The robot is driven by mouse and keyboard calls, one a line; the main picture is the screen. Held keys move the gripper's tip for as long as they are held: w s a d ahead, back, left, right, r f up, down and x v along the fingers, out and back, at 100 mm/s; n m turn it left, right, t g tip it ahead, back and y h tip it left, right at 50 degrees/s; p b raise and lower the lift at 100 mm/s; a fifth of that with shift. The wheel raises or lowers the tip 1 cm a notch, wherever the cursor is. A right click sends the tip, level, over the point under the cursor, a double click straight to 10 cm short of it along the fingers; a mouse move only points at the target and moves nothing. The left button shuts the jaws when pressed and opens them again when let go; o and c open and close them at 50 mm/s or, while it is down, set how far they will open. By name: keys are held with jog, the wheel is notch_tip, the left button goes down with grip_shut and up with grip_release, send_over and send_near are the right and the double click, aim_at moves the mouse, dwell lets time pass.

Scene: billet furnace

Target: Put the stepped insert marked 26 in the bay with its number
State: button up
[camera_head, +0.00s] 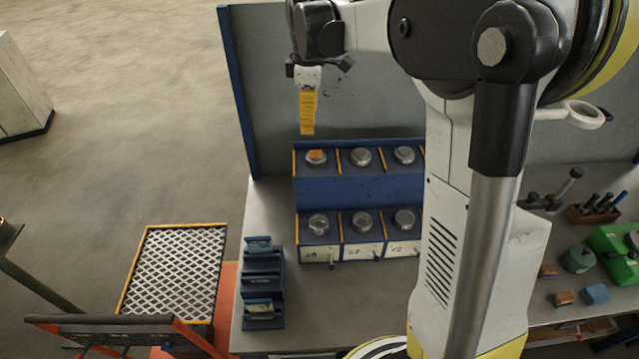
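A blue two-level rack (360,185) stands on the bench, with three bays in each row. Round metal pieces sit in the upper row, at left (316,158), middle (360,157) and right (404,155). Others sit in the lower row, at left (319,224), middle (362,221) and right (404,219). Lower white labels are small; the left one (310,256) may read 26. I cannot read a number on any piece. My gripper (308,85) is above the upper left bay. A ribbed yellow-orange strip (308,113) hangs below it; its hold is unclear.
A small blue slotted holder (262,285) stands left of the rack. A mesh-topped stand (175,268) is further left. Tools (600,205), a green case (617,250) and small blocks (595,293) lie at right. My arm hides part of the rack's right side.

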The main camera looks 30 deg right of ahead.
jog(key=s+a+r+m+t, duration=0.1)
jog(key=s+a+r+m, duration=0.15)
jog(key=s, duration=0.35)
jog(key=s+a+r+m+t, duration=0.1)
jog(key=s+a+r+m, duration=0.15)
jog(key=s, duration=0.35)
jog(key=s+a+f+m+t, duration=0.2)
jog(key=s+m, duration=0.1)
jog(key=s, duration=0.4)
jog(key=s+a+f+m+t, duration=0.1)
jog(key=s+a+f+m, duration=0.1)
jog(key=s, duration=0.4)
jog(key=shift+s+a+f+m+t, duration=0.2)
jog(key=shift+s+f+m+t, duration=0.25)
jog(key=shift+m, duration=0.55)
